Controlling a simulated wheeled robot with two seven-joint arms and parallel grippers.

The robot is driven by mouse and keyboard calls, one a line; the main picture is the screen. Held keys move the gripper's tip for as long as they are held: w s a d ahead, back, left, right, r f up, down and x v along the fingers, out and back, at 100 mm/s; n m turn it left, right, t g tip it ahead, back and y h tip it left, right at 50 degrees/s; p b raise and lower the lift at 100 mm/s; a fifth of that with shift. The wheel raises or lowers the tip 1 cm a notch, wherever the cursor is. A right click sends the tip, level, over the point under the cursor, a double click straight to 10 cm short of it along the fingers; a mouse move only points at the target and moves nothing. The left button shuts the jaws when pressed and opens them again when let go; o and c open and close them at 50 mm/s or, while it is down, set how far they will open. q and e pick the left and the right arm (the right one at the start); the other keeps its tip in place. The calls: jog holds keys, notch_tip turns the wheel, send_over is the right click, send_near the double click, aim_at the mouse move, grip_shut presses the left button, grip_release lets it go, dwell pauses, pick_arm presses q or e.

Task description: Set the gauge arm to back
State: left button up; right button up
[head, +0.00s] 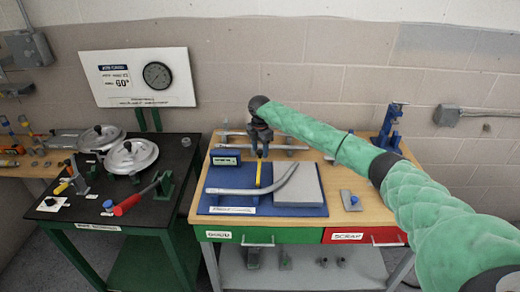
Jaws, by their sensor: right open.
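A yellow bar (258,174), which looks like the gauge arm, stands on the blue board (308,211) on the wooden bench. It points toward the back, and its far end is close to my right gripper. My right gripper (261,152) points down at the back of the board. Its fingers are small and dark, and it is open. I cannot tell whether it touches the bar. A bent grey tube (236,191) and a grey plate (298,184) lie on the board beside the bar. My left gripper is out of view.
A blue stand (390,128) is at the back right. The black table (93,212) at left holds round metal parts and a red-handled lever (132,202).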

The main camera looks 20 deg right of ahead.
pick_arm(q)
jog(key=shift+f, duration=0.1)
pick_arm(e)
jog(key=shift+r, duration=0.1)
jog(key=shift+r, duration=0.25)
notch_tip(320, 180, up, 5)
jog(key=b, duration=0.2)
jog(key=shift+r+b, duration=0.2)
jog(key=shift+b, duration=0.15)
jog(key=shift+r, duration=0.85)
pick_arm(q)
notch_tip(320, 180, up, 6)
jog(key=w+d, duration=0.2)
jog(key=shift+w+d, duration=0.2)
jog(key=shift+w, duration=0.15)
